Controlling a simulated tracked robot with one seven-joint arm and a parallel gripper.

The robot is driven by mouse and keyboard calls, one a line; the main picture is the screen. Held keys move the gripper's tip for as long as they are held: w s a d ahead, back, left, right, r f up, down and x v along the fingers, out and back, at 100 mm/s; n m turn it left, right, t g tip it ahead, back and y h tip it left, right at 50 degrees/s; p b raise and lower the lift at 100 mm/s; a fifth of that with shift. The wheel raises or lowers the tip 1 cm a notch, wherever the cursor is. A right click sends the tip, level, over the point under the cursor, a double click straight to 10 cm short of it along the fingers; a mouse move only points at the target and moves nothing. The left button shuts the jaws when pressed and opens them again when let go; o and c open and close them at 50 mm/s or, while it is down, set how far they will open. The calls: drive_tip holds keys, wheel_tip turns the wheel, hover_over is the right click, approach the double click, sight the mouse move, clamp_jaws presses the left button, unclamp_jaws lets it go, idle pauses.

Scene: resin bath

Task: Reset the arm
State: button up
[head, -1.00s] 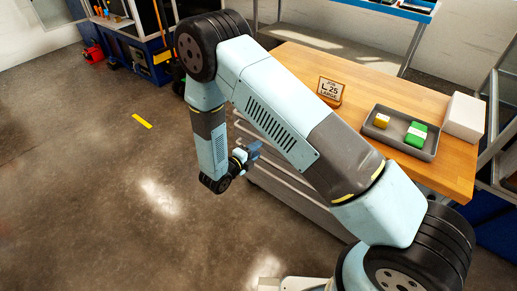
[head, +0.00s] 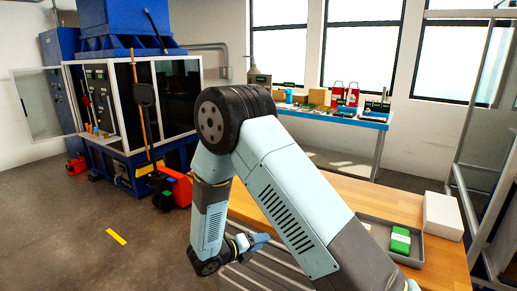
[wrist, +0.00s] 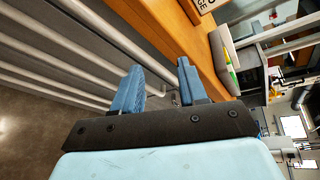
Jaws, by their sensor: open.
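My arm is folded, with its elbow raised high in the middle of the head view. My gripper (head: 262,240) hangs low beside the near left edge of the wooden table (head: 350,191). In the wrist view, the two blue fingers of my gripper (wrist: 160,88) stand apart with nothing between them. Beyond them are the table's wooden edge and the grey drawer front with long pale handles (wrist: 75,50).
On the table stand a grey tray (head: 432,252) with a green block (head: 400,240) and a white box (head: 443,216). A blue machine (head: 125,90) is at back left, a blue bench (head: 340,119) at the back.

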drive_tip(key=s+d+r+m+g+y, duration=0.2)
drive_tip(key=s+d+r+m+g, duration=0.2)
drive_tip(key=d+r+m, duration=0.6)
drive_tip(key=s+d+r+m+g+y, duration=0.1)
drive_tip(key=s+d+r+m+g, duration=0.3)
drive_tip(key=d+r+m, duration=0.55)
drive_tip(key=s+d+r+m+t+y, duration=0.2)
drive_tip(key=s+r+m+y, duration=0.2)
drive_tip(key=s+r+m, duration=0.3)
drive_tip(key=s+d+r+m+t+y, duration=0.2)
drive_tip(key=s+r+m+y, duration=0.2)
drive_tip(key=s+r+m, duration=0.4)
drive_tip(key=shift+s+r+m, duration=0.3)
drive_tip(key=shift+s+m, duration=1.15)
drive_tip(key=shift+m, duration=0.7)
